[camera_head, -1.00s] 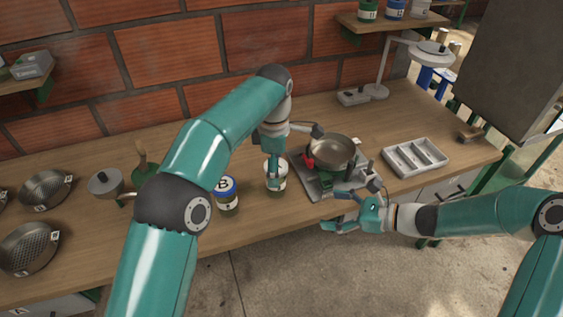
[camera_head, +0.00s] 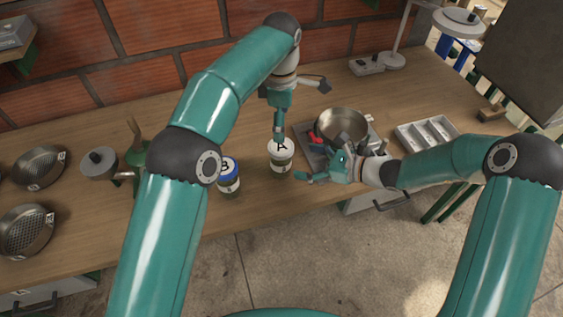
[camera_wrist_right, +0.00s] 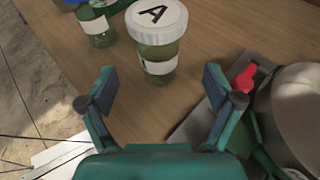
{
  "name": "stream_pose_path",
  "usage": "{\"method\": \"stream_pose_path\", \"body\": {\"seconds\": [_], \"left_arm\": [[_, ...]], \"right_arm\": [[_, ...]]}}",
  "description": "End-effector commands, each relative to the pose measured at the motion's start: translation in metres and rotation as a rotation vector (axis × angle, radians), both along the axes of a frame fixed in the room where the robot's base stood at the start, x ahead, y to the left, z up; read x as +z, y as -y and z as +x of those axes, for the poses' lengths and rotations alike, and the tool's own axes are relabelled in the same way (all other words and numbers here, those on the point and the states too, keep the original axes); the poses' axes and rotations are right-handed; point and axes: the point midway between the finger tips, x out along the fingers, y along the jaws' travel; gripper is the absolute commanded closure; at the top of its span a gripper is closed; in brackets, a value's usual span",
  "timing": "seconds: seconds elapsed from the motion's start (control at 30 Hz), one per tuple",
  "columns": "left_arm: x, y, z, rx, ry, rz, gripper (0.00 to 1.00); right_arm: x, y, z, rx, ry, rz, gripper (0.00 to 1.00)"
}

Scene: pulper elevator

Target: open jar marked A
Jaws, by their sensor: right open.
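Jar A (camera_head: 281,162) stands upright on the workbench, its white lid marked A on top. In the right wrist view jar A (camera_wrist_right: 158,66) is green with a white label, ahead of and between my fingers. My left gripper (camera_head: 279,133) points down over the back of the lid; its finger opening is unclear, and I cannot tell whether it touches the lid. My right gripper (camera_head: 323,171) is low, just right of the jar. In the wrist view my right gripper (camera_wrist_right: 162,86) is open, its fingers wide apart with nothing between the tips.
A blue-lidded jar B (camera_head: 229,177) stands left of jar A, partly behind my left arm. A metal pan (camera_head: 342,124) on a burner plate is close behind my right gripper. A grey compartment tray (camera_head: 426,134) lies farther right. The bench front edge is near.

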Motion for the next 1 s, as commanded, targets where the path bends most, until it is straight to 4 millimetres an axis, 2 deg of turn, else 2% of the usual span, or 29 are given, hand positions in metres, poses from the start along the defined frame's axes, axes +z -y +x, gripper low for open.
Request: {"method": "stream_pose_path", "body": {"seconds": [0.2, 0.4, 0.6, 0.87, 1.0], "left_arm": [[0.0, 0.0, 0.0, 0.0, 0.0, 0.0, 0.09], [0.0, 0.0, 0.0, 0.0, 0.0, 0.0, 0.09], [0.0, 0.0, 0.0, 0.001, 0.0, 0.0, 0.09], [0.0, -0.001, 0.0, 0.001, 0.0, 0.0, 0.09], [0.0, -0.001, 0.0, 0.001, 0.0, 0.0, 0.09]], "right_arm": [[-0.015, -0.037, 0.018, 0.003, 0.0, 0.0, 0.1], [-0.024, -0.06, 0.03, 0.002, 0.0, -0.001, 0.1], [-0.028, -0.069, 0.035, 0.0, 0.0, 0.0, 0.1], [-0.029, -0.07, 0.036, 0.0, 0.0, 0.0, 0.1], [-0.029, -0.07, 0.036, 0.001, 0.0, 0.0, 0.3]]}}
